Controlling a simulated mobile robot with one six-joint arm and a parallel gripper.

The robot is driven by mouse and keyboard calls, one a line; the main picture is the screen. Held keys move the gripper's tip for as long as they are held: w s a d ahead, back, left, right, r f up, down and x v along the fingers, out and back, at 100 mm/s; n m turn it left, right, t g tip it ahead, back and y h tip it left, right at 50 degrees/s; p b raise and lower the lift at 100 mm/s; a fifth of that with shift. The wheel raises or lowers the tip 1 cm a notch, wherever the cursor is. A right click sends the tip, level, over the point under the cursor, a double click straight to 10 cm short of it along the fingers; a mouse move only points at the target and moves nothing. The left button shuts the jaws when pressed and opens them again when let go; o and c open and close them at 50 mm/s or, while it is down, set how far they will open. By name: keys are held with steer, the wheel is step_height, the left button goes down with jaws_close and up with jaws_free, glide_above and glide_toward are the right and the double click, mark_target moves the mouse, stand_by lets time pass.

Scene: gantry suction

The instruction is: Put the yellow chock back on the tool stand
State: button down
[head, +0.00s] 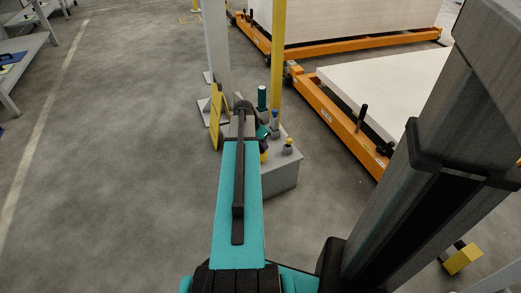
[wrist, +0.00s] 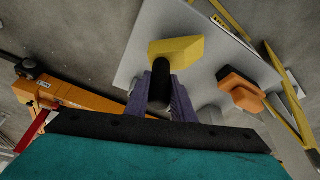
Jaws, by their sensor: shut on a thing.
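In the wrist view, my gripper (wrist: 166,100) is shut on the black handle of the yellow chock (wrist: 184,49). The chock's yellow block lies beyond the fingertips. The grey tool stand (head: 284,177) is ahead of me in the head view, partly covered by my teal arm. My arm's far end reaches over the stand's left part, where my fingers and the held chock are hidden or too small to make out. A light grey surface lies behind the chock in the wrist view; I cannot tell whether they touch.
An orange block (wrist: 240,91) with a black part is right of the chock. A yellow post (head: 278,55) and yellow sign (head: 215,122) rise close by.

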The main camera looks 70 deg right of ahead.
steer(key=shift+f, duration=0.85)
steer(key=shift+f, duration=0.1)
steer(key=c, duration=1.5)
jaws_free()
steer(key=p+v, duration=0.3)
steer(key=v, duration=0.9)
